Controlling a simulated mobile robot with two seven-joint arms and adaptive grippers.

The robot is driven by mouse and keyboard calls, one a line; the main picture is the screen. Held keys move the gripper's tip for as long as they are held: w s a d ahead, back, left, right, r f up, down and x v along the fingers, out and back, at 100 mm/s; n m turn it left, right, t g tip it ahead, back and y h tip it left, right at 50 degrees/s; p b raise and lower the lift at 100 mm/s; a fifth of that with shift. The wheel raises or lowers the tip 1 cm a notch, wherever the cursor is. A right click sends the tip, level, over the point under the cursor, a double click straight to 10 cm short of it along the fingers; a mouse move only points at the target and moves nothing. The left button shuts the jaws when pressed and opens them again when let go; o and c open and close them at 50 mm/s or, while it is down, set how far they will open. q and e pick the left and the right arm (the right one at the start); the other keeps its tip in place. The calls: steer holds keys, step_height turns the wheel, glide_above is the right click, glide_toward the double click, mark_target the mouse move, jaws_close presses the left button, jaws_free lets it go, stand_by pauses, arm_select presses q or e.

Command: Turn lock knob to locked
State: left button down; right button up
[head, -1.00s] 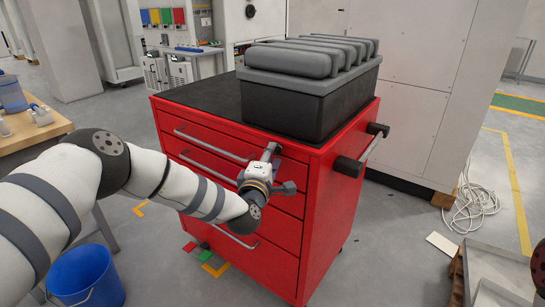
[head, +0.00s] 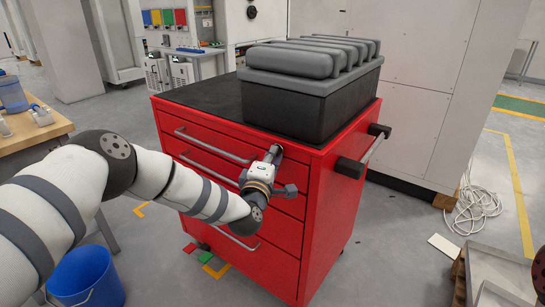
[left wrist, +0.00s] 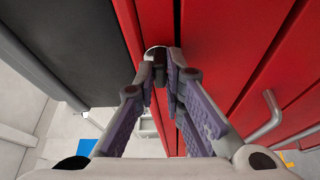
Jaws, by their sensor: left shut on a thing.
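The lock knob sits at the top right of the red tool cabinet's (head: 330,215) drawer front. In the left wrist view a light round rim and a dark piece of the lock knob (left wrist: 158,54) show between the fingertips. My left gripper (head: 275,153) is at the knob in the head view, shut on it, and hides most of it. In the left wrist view my left gripper (left wrist: 161,72) has both purple-padded fingers closed in around the knob. The knob's exact angle cannot be told. My right gripper is not in view.
A grey lidded case (head: 308,100) stands on the cabinet's black top (head: 205,97). Drawer handles (head: 212,146) run across the front, and a side handle (head: 364,152) sticks out at the right. A blue bucket (head: 86,283) and a wooden table (head: 30,140) are at the left.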

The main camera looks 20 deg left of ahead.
arm_select(q)
steer(key=shift+w+a+f+m+t+h+b, duration=0.15)
steer(key=shift+m+t+h+b, duration=0.8)
steer(key=shift+m, duration=2.6)
steer(key=shift+s+a+f+m+g+h+b, duration=0.1)
steer(key=shift+m+h+b, duration=0.2)
steer(key=shift+m+h, duration=2.35)
steer(key=shift+w+a+f+m+t+h+b, duration=0.15)
steer(key=shift+m+t+h+b, duration=0.4)
steer(key=shift+m, duration=3.85)
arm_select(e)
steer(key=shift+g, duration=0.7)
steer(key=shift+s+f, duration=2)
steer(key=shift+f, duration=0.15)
arm_select(q)
steer(key=shift+m, duration=0.3)
steer(key=c, duration=1.7)
jaws_free()
steer(key=shift+s, duration=0.15)
